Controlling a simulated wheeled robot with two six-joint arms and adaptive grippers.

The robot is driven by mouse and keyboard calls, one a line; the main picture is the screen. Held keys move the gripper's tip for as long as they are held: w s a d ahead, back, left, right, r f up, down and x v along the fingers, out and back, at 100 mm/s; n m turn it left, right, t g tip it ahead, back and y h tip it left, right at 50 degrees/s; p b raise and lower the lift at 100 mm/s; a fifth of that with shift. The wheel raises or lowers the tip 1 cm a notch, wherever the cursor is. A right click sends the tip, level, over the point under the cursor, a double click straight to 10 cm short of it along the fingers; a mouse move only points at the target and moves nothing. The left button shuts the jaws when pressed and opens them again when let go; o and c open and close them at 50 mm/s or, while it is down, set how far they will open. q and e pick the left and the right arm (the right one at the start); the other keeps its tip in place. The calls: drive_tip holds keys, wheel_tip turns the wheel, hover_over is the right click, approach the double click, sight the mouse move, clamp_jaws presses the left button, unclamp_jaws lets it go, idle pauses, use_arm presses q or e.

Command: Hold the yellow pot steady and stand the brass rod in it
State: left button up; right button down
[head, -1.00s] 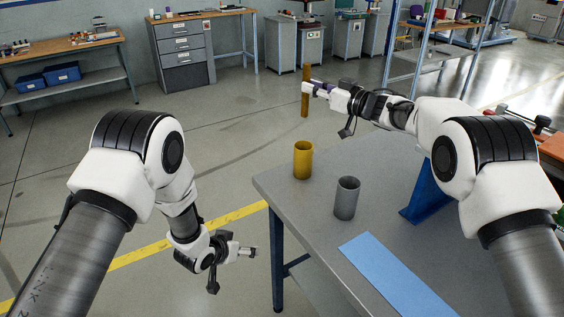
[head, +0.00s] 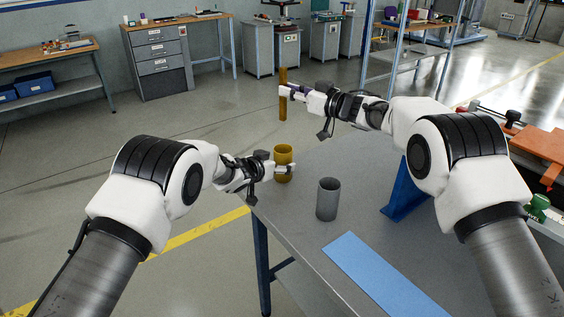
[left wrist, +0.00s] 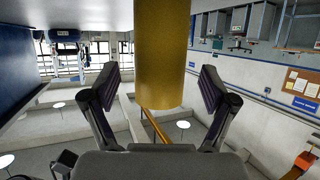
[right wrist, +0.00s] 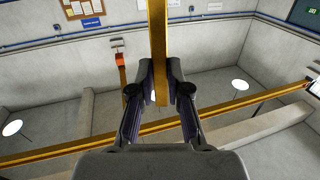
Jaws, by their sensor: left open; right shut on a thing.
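The yellow pot (head: 284,152) stands upright near the table's far left edge. My left gripper (head: 286,169) is open at the pot, with its fingers on either side. In the left wrist view the pot (left wrist: 161,60) fills the gap between the spread fingers (left wrist: 160,92), with visible space on both sides. My right gripper (head: 285,91) is shut on the brass rod (head: 283,109) and holds it roughly upright, above and beyond the pot. In the right wrist view the rod (right wrist: 157,45) runs between the closed fingers (right wrist: 159,90).
A grey cup (head: 328,198) stands on the grey table (head: 290,222), nearer than the pot. A flat blue strip (head: 385,275) lies at the front. A blue support (head: 405,193) stands to the right.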

sight(278, 163)
use_arm(q)
drive_tip(key=shift+x, duration=1.8)
use_arm(e)
drive_tip(key=shift+r, duration=0.1)
use_arm(q)
drive_tip(key=c, duration=1.3)
use_arm(e)
wheel_tip(278, 163, down, 13)
drive_tip(key=c, duration=1.1)
unclamp_jaws()
drive_tip(key=shift+o, duration=0.2)
drive_tip(key=shift+s, duration=0.1)
